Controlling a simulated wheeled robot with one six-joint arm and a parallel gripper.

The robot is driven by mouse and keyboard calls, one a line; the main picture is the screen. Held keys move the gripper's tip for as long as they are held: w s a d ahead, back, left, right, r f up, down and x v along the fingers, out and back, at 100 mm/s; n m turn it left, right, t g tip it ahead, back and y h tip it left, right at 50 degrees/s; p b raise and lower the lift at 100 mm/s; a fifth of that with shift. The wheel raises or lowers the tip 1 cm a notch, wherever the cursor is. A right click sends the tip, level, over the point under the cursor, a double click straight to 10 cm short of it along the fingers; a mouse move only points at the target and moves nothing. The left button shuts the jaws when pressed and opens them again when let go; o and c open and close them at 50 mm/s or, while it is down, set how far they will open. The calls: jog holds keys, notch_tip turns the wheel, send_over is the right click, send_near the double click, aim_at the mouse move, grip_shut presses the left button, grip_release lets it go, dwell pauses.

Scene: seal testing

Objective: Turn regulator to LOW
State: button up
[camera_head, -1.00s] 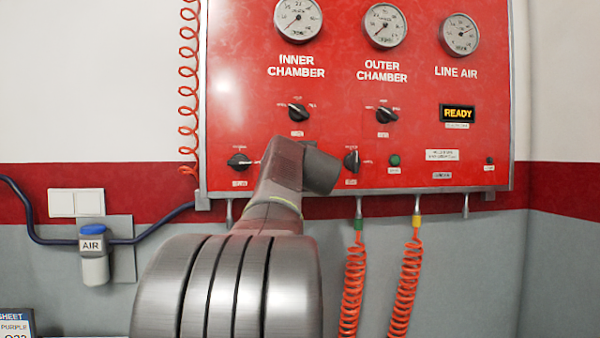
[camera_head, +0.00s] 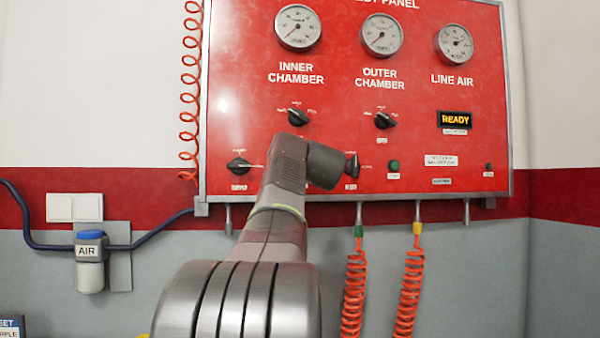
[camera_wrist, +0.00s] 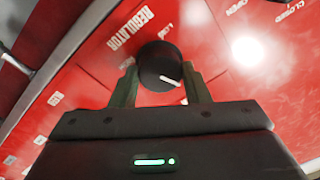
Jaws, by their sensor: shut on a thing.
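The regulator knob (camera_wrist: 159,67) is round and black, with a pale pointer mark toward the lower right in the wrist view. It sits on the red panel (camera_head: 240,80) beside the word REGULATOR. My gripper (camera_wrist: 160,92) is shut on it, with one dark green finger on each side. A LOW label is partly visible above the knob, cut short in the wrist view. In the head view the knob (camera_head: 352,166) shows just right of my dark wrist, which hides the fingers.
Black inner chamber (camera_head: 298,117) and outer chamber (camera_head: 384,121) knobs sit above, and another knob (camera_head: 238,166) sits left. A green button (camera_head: 393,164) is close on the right. Orange coiled hoses (camera_head: 354,290) hang below. The READY display (camera_head: 454,119) is lit.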

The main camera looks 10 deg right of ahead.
jog(key=n+b, duration=0.2)
jog(key=n, duration=2)
jog(key=shift+a+r+g+b, duration=0.1)
jog(key=shift+a+g+b, duration=0.05)
jog(key=shift+g+b, duration=0.25)
jog(key=shift+n, duration=0.3)
jog(key=o, duration=1)
jog(key=s+b, duration=0.1)
jog(key=s, duration=0.3)
jog(key=s+b, duration=0.1)
jog(key=s, duration=0.4)
jog(key=s+b, duration=0.1)
jog(key=s, duration=0.3)
jog(key=shift+s+r, duration=0.25)
jog(key=shift+s, duration=0.15)
